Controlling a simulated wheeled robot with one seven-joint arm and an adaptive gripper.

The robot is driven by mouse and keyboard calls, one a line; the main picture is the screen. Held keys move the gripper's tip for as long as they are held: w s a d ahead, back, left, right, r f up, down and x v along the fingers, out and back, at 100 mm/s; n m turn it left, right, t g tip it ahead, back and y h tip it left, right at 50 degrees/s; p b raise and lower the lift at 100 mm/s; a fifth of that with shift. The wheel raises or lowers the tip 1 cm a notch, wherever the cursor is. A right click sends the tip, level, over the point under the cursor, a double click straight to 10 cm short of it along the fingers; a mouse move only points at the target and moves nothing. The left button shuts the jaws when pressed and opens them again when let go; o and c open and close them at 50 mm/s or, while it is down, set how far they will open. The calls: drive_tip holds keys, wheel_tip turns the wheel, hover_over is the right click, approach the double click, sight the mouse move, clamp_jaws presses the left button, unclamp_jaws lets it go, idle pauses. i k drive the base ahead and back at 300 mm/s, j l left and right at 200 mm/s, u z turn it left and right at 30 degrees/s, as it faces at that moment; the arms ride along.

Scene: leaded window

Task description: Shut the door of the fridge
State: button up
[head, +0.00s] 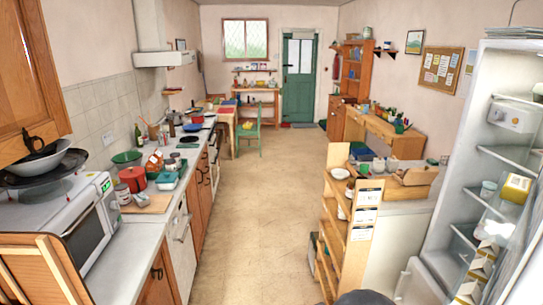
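The fridge (468,140) stands at the right edge, cut off by the frame. It is open: its pale inside shows, with shelves (507,154) holding a white box (511,117), a yellow-and-white carton (516,188) and a small cup (488,188). Several patterned cartons (478,268) show lower down, near a translucent panel at the bottom right corner. I cannot tell clearly which part is the door or how far it is swung. My gripper is not in view.
A long counter with a microwave (85,235) runs along the left. The floor (262,210) between them is clear towards a green door (298,80).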

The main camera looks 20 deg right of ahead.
sight(517, 279)
drive_tip(key=k+l+z, duration=0.1)
drive_tip(key=l, duration=0.25)
drive_tip(key=k+l+z, duration=0.15)
drive_tip(key=l, duration=0.2)
drive_tip(key=k+l+z, duration=0.1)
drive_tip(key=l, duration=0.3)
drive_tip(key=k+l+z, duration=0.1)
drive_tip(key=k+l, duration=0.15)
drive_tip(key=l, duration=0.15)
drive_tip(key=k+l+z, duration=0.15)
drive_tip(key=l, duration=0.6)
drive_tip(key=i+l, duration=0.1)
drive_tip(key=l, duration=0.2)
drive_tip(key=k+j, duration=0.6)
